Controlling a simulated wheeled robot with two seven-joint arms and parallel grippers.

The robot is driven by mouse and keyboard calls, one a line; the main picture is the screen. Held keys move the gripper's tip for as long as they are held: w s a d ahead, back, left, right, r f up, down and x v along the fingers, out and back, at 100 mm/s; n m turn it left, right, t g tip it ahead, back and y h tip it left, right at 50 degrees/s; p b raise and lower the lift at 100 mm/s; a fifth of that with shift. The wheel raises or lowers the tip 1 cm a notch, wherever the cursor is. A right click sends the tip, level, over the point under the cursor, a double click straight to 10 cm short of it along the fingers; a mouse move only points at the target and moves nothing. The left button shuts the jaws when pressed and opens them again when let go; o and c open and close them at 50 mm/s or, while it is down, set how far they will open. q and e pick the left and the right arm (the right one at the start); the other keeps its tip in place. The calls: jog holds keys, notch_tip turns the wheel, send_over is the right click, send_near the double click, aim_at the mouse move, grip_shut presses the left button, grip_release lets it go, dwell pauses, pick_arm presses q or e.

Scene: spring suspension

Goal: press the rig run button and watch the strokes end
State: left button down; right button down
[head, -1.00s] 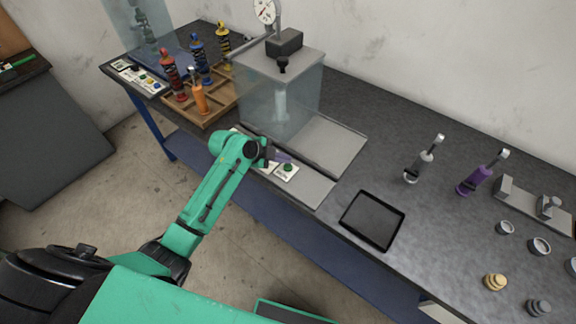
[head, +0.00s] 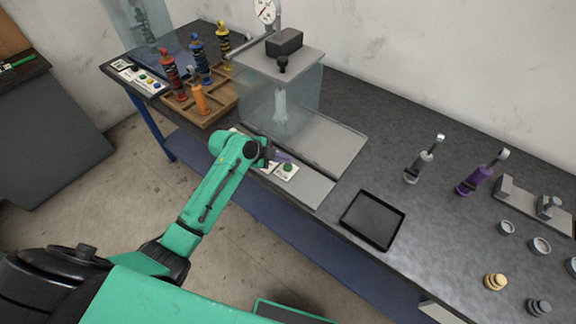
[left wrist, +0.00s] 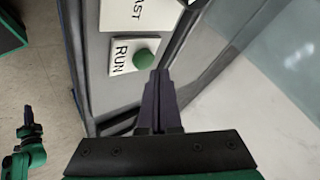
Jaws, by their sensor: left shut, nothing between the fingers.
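The green run button (head: 287,167) sits on a white card at the front of the rig. In the left wrist view the round green button (left wrist: 143,59) stands beside the word RUN. My left gripper (head: 283,157) is shut and empty, close to the button. In the left wrist view its dark fingertips (left wrist: 160,76) are just below and right of the button; I cannot tell whether they touch it. The test rig (head: 292,92) has a clear enclosure with a pale upright part (head: 280,108) inside and a dial gauge (head: 264,11) above.
A wooden rack (head: 222,104) with several coloured dampers stands left of the rig, near a button panel (head: 138,77). A black tray (head: 372,220) lies right of the rig. Grey and purple dampers (head: 470,185) and small rings stand further right. Open bench lies between.

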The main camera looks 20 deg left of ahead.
pick_arm(q)
jog(key=shift+f, duration=0.4)
